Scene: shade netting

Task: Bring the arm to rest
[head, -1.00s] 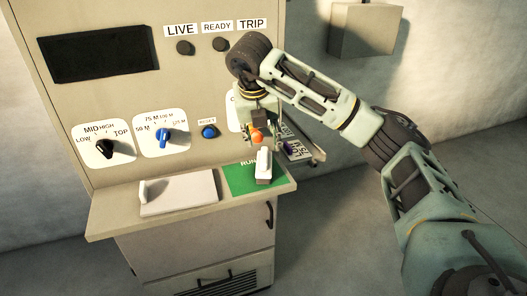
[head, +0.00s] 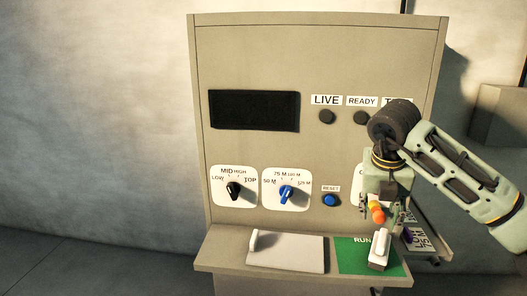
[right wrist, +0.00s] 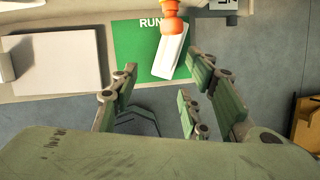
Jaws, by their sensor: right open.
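My right arm reaches in from the right in the head view. Its gripper (head: 375,212) hangs in front of the right part of the control cabinet (head: 320,60), above the shelf. In the right wrist view the gripper (right wrist: 165,90) has its fingers spread apart with nothing between them. A white block-like piece (head: 379,248) stands on the green RUN panel (head: 350,256), just below the gripper; it also shows in the right wrist view (right wrist: 174,52), beyond the fingertips. An orange part (head: 376,212) shows by the gripper. My left gripper is not in view.
The cabinet front carries a dark screen (head: 254,110), a black knob (head: 233,189), a blue knob (head: 287,194) and a blue RESET button (head: 330,200). A white plate (head: 287,254) lies on the shelf. A wall box (head: 500,115) stands at the right. Left of the cabinet is free.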

